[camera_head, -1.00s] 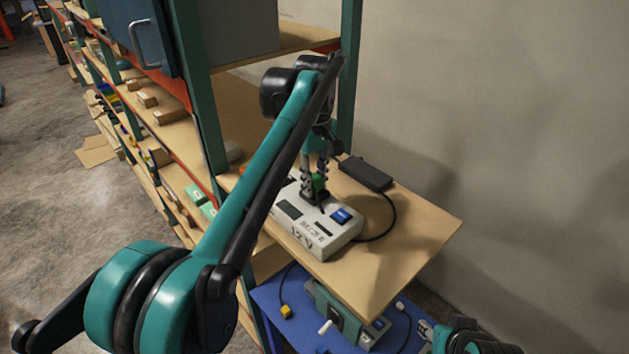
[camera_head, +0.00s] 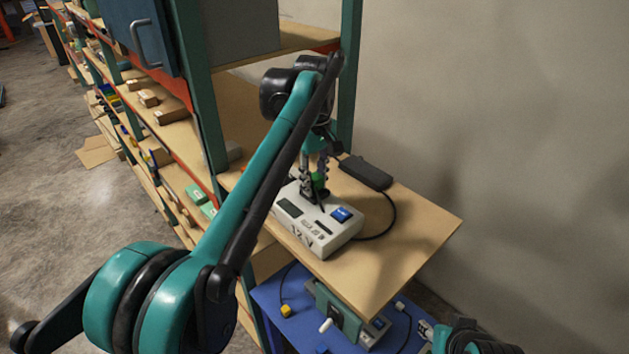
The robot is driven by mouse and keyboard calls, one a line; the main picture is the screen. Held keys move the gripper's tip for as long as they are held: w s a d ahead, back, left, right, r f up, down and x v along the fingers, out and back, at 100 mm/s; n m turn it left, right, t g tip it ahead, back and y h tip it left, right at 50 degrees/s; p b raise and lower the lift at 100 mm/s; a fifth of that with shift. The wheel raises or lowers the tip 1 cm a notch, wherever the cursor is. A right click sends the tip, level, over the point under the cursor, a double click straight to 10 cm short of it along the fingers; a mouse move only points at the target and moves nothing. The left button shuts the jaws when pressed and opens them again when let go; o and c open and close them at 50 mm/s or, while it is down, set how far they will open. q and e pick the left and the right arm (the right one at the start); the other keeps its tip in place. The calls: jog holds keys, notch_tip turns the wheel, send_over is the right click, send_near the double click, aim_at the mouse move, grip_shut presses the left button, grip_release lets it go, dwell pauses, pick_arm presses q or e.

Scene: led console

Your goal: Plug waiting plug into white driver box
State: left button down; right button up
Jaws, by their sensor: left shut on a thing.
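The white driver box (camera_head: 330,233) lies on the wooden board, with a dark display, a blue switch and "12 V" lettering on its front. My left gripper (camera_head: 312,193) points down at the top of the box, close to its back edge. It is shut on a small green piece (camera_head: 319,179), probably a plug, mostly hidden by the fingers. I cannot tell whether that piece touches the box or is seated in it. My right gripper (camera_head: 427,331) shows only in part at the bottom right; its jaw state is unclear.
A black power brick (camera_head: 365,173) with a black cable lies behind the box. The board's right part (camera_head: 410,235) is clear. Below, a blue surface (camera_head: 268,293) holds a yellow-ended cable (camera_head: 286,311) and a teal device with a white handle (camera_head: 337,307). A green post (camera_head: 350,70) stands behind.

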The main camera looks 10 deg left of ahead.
pick_arm(q)
jog(key=shift+s+d+f, duration=0.15)
jog(key=shift+s+f, duration=0.1)
jog(key=shift+f, duration=0.4)
jog(key=c, duration=1.1)
grip_release()
jog(key=shift+o, duration=0.4)
jog(key=shift+w, duration=0.3)
jog(key=shift+r, duration=0.1)
jog(key=o, duration=0.7)
jog(key=shift+w, duration=0.1)
